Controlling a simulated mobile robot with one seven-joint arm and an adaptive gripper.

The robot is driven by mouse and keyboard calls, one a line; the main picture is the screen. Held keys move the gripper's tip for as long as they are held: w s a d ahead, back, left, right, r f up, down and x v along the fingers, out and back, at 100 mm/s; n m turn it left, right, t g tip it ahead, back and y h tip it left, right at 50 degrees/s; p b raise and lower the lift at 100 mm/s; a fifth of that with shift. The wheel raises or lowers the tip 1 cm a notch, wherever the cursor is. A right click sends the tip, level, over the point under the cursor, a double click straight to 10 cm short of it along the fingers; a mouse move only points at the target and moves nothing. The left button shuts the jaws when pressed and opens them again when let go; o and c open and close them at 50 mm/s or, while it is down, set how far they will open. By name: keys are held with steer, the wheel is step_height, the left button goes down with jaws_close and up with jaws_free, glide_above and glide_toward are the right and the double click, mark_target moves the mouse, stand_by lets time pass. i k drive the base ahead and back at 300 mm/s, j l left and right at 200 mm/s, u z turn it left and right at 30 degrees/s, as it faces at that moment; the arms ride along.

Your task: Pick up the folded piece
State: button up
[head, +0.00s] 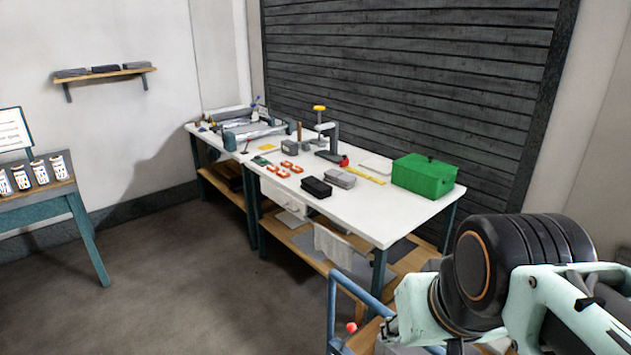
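I cannot tell for sure which thing is the folded piece. A small grey bundle (340,178) lies on the white worktable (372,222), near its front edge. A black bundle (316,187) of similar size lies just left of it. Both are too small to show folds clearly. On the wall shelf at the upper left lie flat dark and grey pieces (72,73) that look like folded cloth. A pale sheet (333,246) hangs at the lower shelf under the table. My arm fills the lower right; my gripper is not in view.
A green box (424,176) stands at the table's right end. Orange-red parts (290,166), a clamp-like stand (328,137) and a roller device (250,128) are on the table. A blue rail (332,310) stands in front. Open floor (190,280) lies left of the table.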

mark_target(321, 191)
steer(key=i+j+u, duration=0.35)
steer(key=j, duration=0.2)
steer(key=i+j+u, duration=0.35)
steer(key=i, duration=0.2)
steer(key=i+j+u, duration=0.4)
steer(key=i+z, duration=0.2)
steer(key=i, duration=0.35)
steer(key=i+j+z, duration=0.25)
steer(key=i, duration=0.35)
steer(key=i+l+z, duration=0.1)
steer(key=z, duration=0.25)
steer(key=i+z, duration=0.7)
steer(key=k+j, duration=0.05)
steer(key=k, duration=0.05)
